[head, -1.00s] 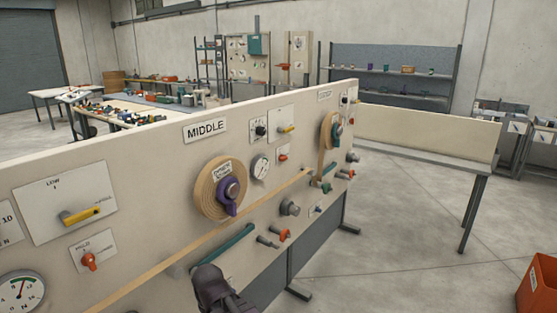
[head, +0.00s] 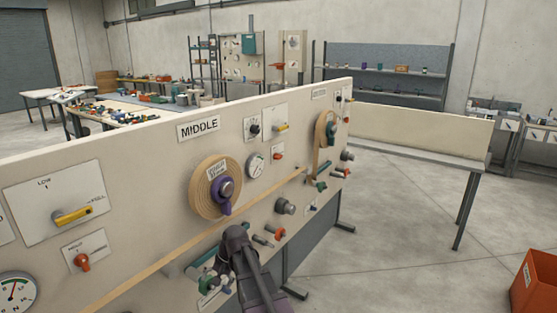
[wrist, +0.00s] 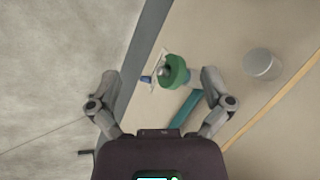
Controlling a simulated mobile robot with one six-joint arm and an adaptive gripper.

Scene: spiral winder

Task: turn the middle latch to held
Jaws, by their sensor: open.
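The panel section signed MIDDLE (head: 199,128) is in the head view. A small orange-red latch (head: 278,155) is on a white plate right of its gauge; its lettering is too small to read. Lower down, a green round part (head: 208,285) with a white label shows left of my arm. In the wrist view the same green part (wrist: 176,72), with a grey metal end, lies between and beyond my fingertips. My gripper (wrist: 160,75) is open and empty, and appears apart from the panel. My arm hides part of the lower panel in the head view.
A spool with a purple knob (head: 223,192) and a tan strip (head: 150,260) cross the panel. A teal bar (wrist: 186,108) and a grey cylinder (wrist: 262,64) stick out near my gripper. Open floor (head: 390,240) lies right of the panel.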

